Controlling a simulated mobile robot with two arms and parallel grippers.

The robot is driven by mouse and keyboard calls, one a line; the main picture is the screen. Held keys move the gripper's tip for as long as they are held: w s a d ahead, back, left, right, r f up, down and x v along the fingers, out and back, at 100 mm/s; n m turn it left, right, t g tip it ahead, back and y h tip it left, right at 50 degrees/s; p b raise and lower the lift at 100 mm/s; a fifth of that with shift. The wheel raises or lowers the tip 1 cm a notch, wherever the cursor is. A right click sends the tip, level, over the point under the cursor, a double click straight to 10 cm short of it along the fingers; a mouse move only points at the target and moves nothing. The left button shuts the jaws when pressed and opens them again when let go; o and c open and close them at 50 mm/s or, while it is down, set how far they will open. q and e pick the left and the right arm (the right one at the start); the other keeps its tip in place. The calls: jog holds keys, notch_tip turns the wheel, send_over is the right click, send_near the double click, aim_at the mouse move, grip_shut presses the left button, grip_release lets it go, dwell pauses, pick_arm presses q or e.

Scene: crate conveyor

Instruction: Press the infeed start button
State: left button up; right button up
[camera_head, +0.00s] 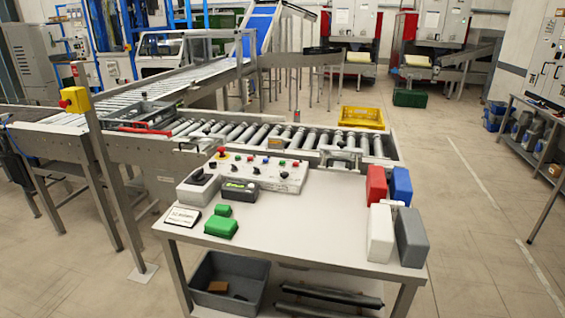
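A white control panel (268,172) sits at the back of the white work table (300,235). It carries several small coloured buttons and knobs, with a red mushroom button (221,151) at its left end. The labels are too small to read, so I cannot tell which button is the infeed start button. A grey box with a black joystick-like knob (199,177) stands at the panel's left. Neither of my grippers shows in this view.
Behind the table runs a roller conveyor (270,137), with a grey crate (135,115) at left and a yellow crate (361,117) behind. Green blocks (221,228) lie at the table's left front; red, blue, white and grey bins (411,238) stand at right. A yellow box with a red button (74,99) tops a post.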

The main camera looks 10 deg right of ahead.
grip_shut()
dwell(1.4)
